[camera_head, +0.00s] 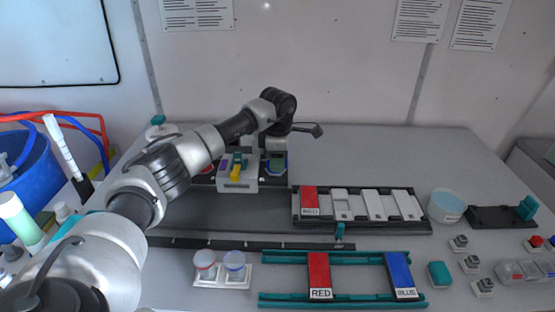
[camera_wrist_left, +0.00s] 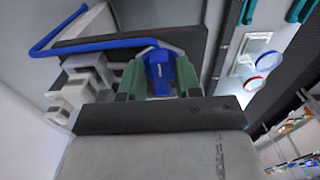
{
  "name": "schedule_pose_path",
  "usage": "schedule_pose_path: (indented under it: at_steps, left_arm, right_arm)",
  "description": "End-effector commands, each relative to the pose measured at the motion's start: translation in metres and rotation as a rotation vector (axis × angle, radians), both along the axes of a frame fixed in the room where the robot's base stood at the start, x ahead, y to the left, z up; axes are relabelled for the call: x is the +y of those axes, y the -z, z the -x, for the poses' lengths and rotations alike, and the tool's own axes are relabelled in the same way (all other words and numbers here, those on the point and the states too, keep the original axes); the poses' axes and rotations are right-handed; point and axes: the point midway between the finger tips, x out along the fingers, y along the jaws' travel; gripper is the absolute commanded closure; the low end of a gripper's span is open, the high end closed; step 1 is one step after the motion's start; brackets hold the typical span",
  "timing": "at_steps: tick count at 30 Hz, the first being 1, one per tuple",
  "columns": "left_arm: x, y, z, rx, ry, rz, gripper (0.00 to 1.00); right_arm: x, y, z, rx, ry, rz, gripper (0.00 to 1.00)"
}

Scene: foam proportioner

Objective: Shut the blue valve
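The blue valve (camera_wrist_left: 160,72) shows in the left wrist view between the two green fingertips of my left gripper (camera_wrist_left: 160,82). The fingers stand apart on either side of it; whether they press on it I cannot tell. In the head view my left arm reaches over the unit at the back, and the left gripper (camera_head: 276,160) points down at its right end, hiding most of the blue valve there. A yellow handle (camera_head: 237,167) stands on the light block just left of the gripper. My right gripper is not in view.
A rack (camera_head: 360,226) with a red plate stands right of the gripper. A teal frame (camera_head: 345,258) with red and blue plates lies in front. Red and blue-topped cups (camera_head: 220,265) stand front left. A blue bucket (camera_head: 35,180) and hoses are at far left. A bowl (camera_head: 446,210) stands right.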

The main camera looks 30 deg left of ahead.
Motion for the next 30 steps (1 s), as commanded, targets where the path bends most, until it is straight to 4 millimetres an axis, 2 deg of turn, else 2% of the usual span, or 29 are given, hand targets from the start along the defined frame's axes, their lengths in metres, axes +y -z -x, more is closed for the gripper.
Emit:
schedule_pose_path:
  at_steps: [1, 6, 17, 23, 30]
  left_arm:
    - [-0.0002, -0.0003, -0.0001, 0.000, 0.000, 0.000, 0.75]
    - [-0.0002, -0.0005, 0.0000, 0.000, 0.000, 0.000, 1.00]
    - [0.0000, -0.0011, -0.0005, -0.001, -0.045, 0.000, 1.00]
    - [0.0003, -0.0017, -0.0015, -0.002, -0.161, 0.001, 1.00]
    - [0.0013, -0.0022, -0.0023, -0.003, -0.374, 0.000, 1.00]
  right_arm:
    - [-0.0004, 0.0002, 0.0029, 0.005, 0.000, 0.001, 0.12]
    - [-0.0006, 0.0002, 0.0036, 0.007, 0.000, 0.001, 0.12]
    - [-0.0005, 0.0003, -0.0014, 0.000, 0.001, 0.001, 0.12]
    - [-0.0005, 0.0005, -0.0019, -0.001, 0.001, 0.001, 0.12]
    - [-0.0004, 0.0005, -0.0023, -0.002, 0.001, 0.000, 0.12]
